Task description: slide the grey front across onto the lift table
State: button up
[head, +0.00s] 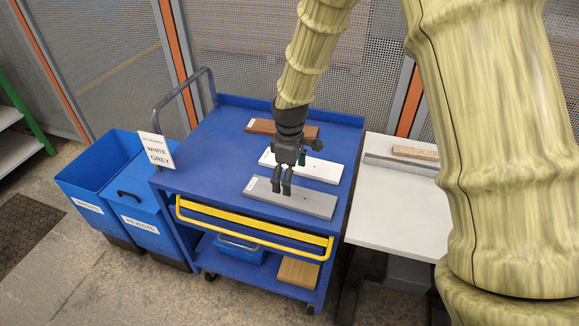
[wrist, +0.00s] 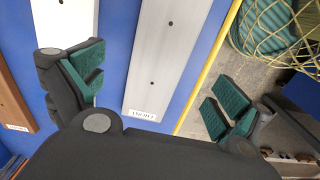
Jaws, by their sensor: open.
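The grey front (head: 312,203) lies flat on the blue cart top, nearest the cart's yellow handle. My gripper (head: 282,187) is over its left-middle part, fingers pointing down. In the wrist view the grey front (wrist: 168,62) runs between the two green-padded fingers of my gripper (wrist: 155,88), which are wide apart and hold nothing. Its label end shows near the palm. I cannot tell the exact height of the fingertips above it. The lift table (head: 395,212) is the pale table right of the cart, with a narrow gap between them.
A white front (head: 322,171) and a brown front (head: 262,127) lie farther back on the cart (head: 215,150). A wooden strip (head: 415,153) lies at the lift table's back. A yellow handle (head: 250,236) edges the cart's front. Blue bins (head: 150,215) and a WHITE/GREY sign (head: 157,150) stand left.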

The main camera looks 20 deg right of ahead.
jog(key=shift+f+p, duration=0.45)
jog(key=shift+f, duration=2.85)
jog(key=shift+c, duration=0.2)
